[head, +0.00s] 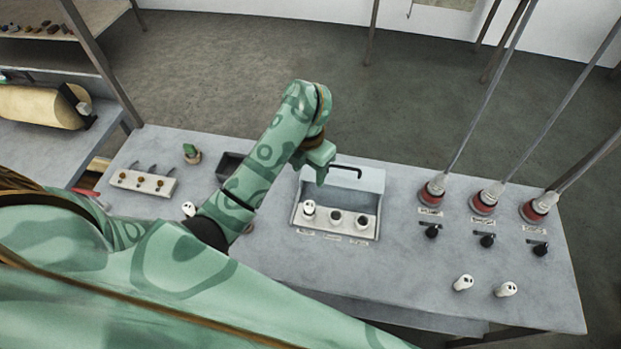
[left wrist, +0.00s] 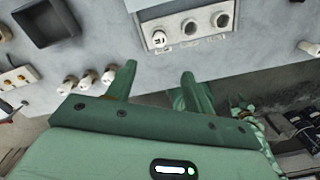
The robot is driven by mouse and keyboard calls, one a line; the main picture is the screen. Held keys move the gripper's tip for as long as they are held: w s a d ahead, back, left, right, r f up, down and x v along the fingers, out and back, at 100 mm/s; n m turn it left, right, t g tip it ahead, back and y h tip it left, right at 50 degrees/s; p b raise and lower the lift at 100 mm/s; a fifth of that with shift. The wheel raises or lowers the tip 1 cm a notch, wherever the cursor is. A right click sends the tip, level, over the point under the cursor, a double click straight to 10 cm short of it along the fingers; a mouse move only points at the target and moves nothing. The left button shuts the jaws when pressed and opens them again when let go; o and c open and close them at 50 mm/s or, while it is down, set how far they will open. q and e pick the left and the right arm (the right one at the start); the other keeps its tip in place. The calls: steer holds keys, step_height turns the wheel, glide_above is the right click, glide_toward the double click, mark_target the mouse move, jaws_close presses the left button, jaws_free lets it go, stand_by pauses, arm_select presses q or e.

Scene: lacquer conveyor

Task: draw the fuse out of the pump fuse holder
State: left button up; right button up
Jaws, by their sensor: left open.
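A grey fuse box (head: 376,205) with its lid raised and a black handle stands at mid-table. Its row has three round holders. The left one holds a white fuse (head: 309,208), which also shows in the left wrist view (left wrist: 159,39). The middle holder (head: 335,217) and right holder (head: 361,221) look like dark-centred rings with no fuse standing up. Labels lie in front, too small to read, so I cannot tell which is the pump holder. My left gripper (left wrist: 156,82) is open and empty, above the table and apart from the fuse. My right gripper is not in view.
Loose white fuses (head: 463,283) lie at the front right, and several (left wrist: 88,78) near my left finger. Black switches (head: 487,240) and red-collared posts (head: 484,200) stand on the right. A dark tray (head: 232,166) and hook panel (head: 142,182) are on the left.

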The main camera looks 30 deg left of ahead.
mark_target(309, 205)
arm_select(q)
step_height(309, 205, down, 16)
steer(key=b, duration=0.5)
steer(key=shift+s+d+r+b, duration=0.1)
steer(key=shift+d+r+b, duration=0.1)
steer(key=shift+b, duration=0.1)
jaws_close()
steer(key=shift+r, duration=0.15)
